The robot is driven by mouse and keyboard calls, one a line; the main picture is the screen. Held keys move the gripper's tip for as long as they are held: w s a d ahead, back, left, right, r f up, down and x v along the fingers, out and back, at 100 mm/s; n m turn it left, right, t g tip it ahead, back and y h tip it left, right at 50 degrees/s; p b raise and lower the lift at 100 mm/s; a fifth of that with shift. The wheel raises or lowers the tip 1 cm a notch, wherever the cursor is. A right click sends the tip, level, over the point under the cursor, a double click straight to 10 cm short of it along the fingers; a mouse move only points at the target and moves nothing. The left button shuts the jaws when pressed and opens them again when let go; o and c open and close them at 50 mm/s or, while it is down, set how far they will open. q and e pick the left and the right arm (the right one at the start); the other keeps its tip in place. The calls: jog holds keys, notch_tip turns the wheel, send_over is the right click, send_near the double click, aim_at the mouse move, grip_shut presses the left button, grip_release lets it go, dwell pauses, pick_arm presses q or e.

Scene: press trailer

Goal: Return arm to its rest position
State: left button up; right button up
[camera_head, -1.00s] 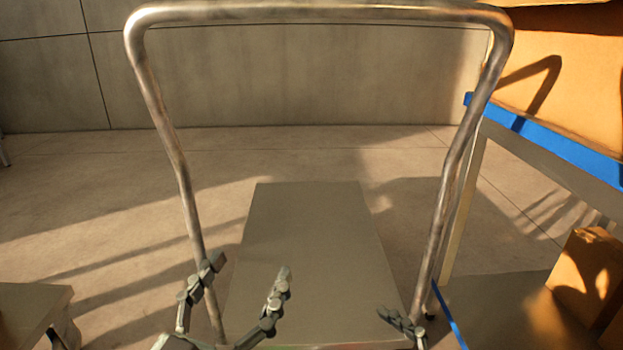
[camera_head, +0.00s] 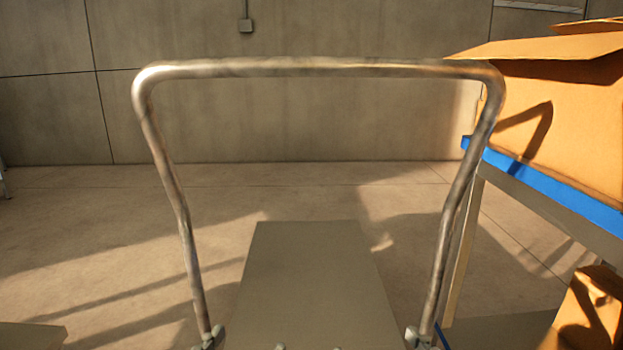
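Only small grey fingertips of my grippers show, along the bottom edge of the head view. My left gripper (camera_head: 245,342) has two tips set well apart, one by the foot of the trolley handle's left post. My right gripper (camera_head: 374,342) has two tips apart, one by the foot of the right post. Both look open, with nothing seen between the tips. The rest of both grippers and both arms is below the picture, and whether a tip touches a post cannot be told.
A metal trolley handle (camera_head: 320,68) stands upright ahead, above a flat grey platform (camera_head: 315,270). On the right, a blue-edged table (camera_head: 550,182) carries a large cardboard box (camera_head: 560,120); a smaller box (camera_head: 590,315) is lower. A grey surface (camera_head: 30,336) is at bottom left. Floor beyond is clear.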

pick_arm(q)
jog(key=s+a+f+g+y+p, duration=0.1)
jog(key=a+f+g+y+p, duration=0.45)
jog(key=f, duration=0.85)
pick_arm(e)
jog(key=s+d+f+g+h+b, duration=0.1)
jog(key=d+f+g+h, duration=0.45)
jog(key=f, duration=0.85)
pick_arm(q)
jog(key=s+a+f+n+g+y+p, duration=0.1)
jog(key=s+a+f+g+p, duration=0.3)
jog(key=s+a+f+g, duration=0.4)
jog(key=s+a+f+n, duration=0.1)
jog(key=s+a+f, duration=0.2)
jog(key=s+a, duration=0.1)
jog(key=shift+f, duration=0.4)
pick_arm(e)
jog(key=s+d+f+m+g+h, duration=0.1)
jog(key=s+d+f+m+g, duration=0.1)
jog(key=s+d+f+g, duration=0.6)
jog(key=s+d+f, duration=0.3)
jog(key=s+d, duration=0.1)
jog(key=shift+f, duration=0.4)
